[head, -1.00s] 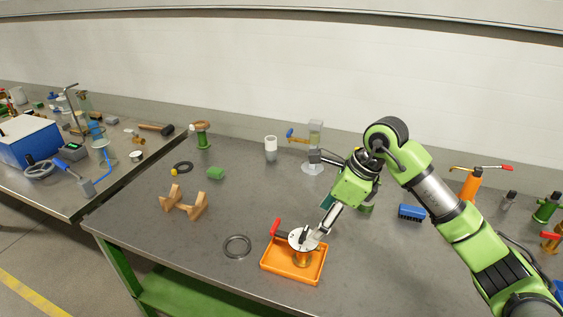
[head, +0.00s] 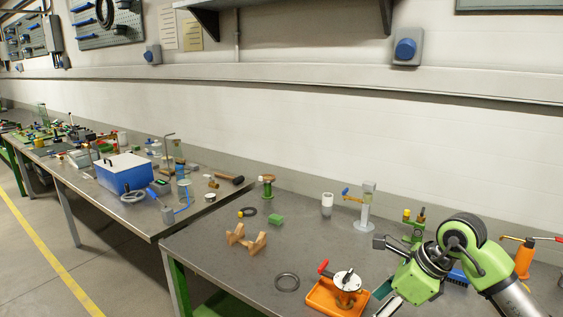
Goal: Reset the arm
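My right arm comes in from the right. Its gripper (head: 388,303) points down at the bottom edge of the view, just right of the orange tray (head: 316,302). The fingertips are cut off or too small to tell whether they are open. A white disc-topped part with a brass-coloured base (head: 347,281) stands in the tray, apart from the gripper. A red-handled item (head: 323,268) sits at the tray's back left. My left gripper is not in view.
A metal ring (head: 287,282), a wooden cradle (head: 246,238), a green cylinder (head: 276,220) and a white cup (head: 327,204) stand on the bench. A clear-column stand (head: 366,207) is behind the tray. A blue-and-white box (head: 124,174) is on the left bench.

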